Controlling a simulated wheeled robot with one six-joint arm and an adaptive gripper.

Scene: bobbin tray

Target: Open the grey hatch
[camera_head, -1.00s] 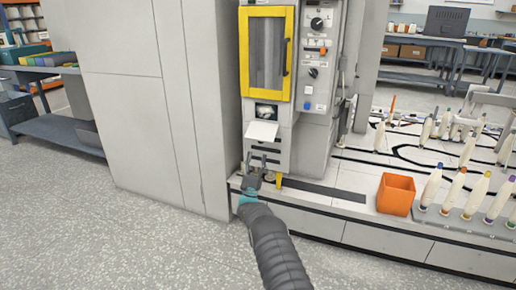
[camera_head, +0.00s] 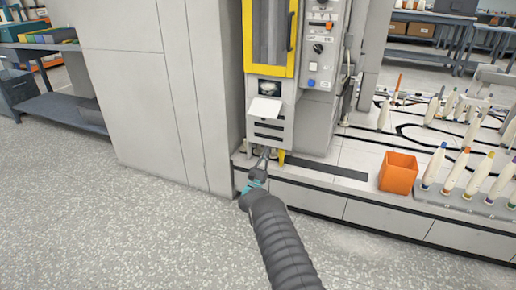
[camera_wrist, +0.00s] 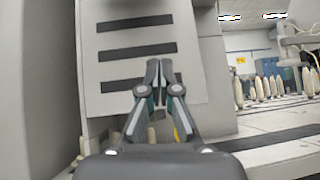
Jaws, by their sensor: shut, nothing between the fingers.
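A pale grey flap (camera_head: 264,109) on the front of the narrow machine slopes outward below a small dark opening (camera_head: 264,88). It looks like the grey hatch and seems to stand open. Under it is a panel with dark slots (camera_head: 268,131), which also shows in the wrist view (camera_wrist: 133,56). My gripper (camera_head: 265,153) is low in front of this panel, below the flap and apart from it. In the wrist view my gripper (camera_wrist: 159,66) has its fingertips together, with nothing between them. The flap is out of the wrist view.
A yellow-framed window door (camera_head: 292,40) is above the flap, with a control panel (camera_head: 318,50) to its right. A yellow pointed piece (camera_head: 281,157) hangs close to my gripper. An orange bin (camera_head: 398,173) and several bobbins stand right. A tall grey cabinet is left; the floor is free.

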